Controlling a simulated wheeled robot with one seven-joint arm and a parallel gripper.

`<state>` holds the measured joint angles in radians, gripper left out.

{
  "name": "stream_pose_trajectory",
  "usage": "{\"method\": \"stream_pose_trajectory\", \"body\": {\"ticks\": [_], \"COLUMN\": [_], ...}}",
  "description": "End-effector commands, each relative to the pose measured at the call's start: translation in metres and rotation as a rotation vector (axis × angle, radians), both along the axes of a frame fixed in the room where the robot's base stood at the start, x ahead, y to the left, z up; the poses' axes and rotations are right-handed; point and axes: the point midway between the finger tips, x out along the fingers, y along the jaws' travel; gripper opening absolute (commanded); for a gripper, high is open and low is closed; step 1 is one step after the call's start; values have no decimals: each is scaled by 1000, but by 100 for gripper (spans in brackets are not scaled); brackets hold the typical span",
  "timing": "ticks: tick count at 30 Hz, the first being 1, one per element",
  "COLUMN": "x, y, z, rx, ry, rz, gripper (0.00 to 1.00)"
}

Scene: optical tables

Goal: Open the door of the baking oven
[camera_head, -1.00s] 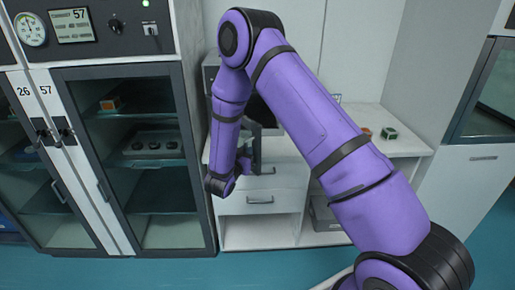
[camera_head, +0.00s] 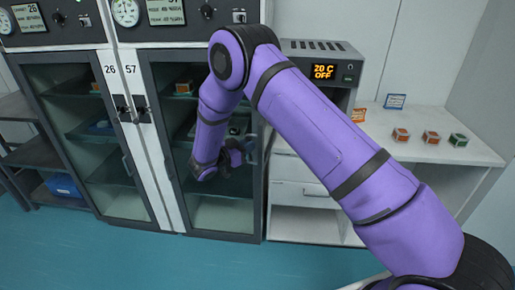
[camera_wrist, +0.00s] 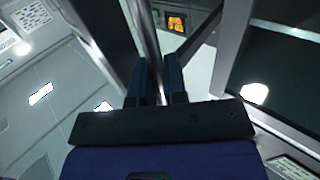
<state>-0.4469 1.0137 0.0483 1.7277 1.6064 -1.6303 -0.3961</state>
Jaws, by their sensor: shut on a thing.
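The baking oven (camera_head: 322,72) is a grey box with slots in its top and an orange "20 C OFF" display. It stands on the white counter, and my arm hides much of its front. My gripper (camera_head: 230,158) is low, left of the oven, in front of cabinet 57. A bluish-grey handle (camera_head: 252,149) shows just right of it. In the wrist view my gripper (camera_wrist: 161,80) points away with a narrow gap between its fingers. It is shut on a slim bar, apparently the handle; the contact itself is not clear. How far the door stands open cannot be told.
Glass-fronted cabinets 26 (camera_head: 88,150) and 57 (camera_head: 222,215) stand left, close to my gripper. Small orange and green boxes (camera_head: 431,138) and two little signs (camera_head: 395,101) are on the counter (camera_head: 400,165). White drawers (camera_head: 300,195) are below. The floor in front is clear.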

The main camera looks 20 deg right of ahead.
Motion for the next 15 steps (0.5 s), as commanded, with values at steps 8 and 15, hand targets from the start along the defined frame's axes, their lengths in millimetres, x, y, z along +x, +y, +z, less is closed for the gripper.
{"method": "stream_pose_trajectory", "body": {"ticks": [8, 15], "x": [15, 17], "y": [15, 18], "z": [0, 0], "rx": [-1, -1], "ry": [1, 3], "rz": [0, 0], "gripper": [0, 0]}}
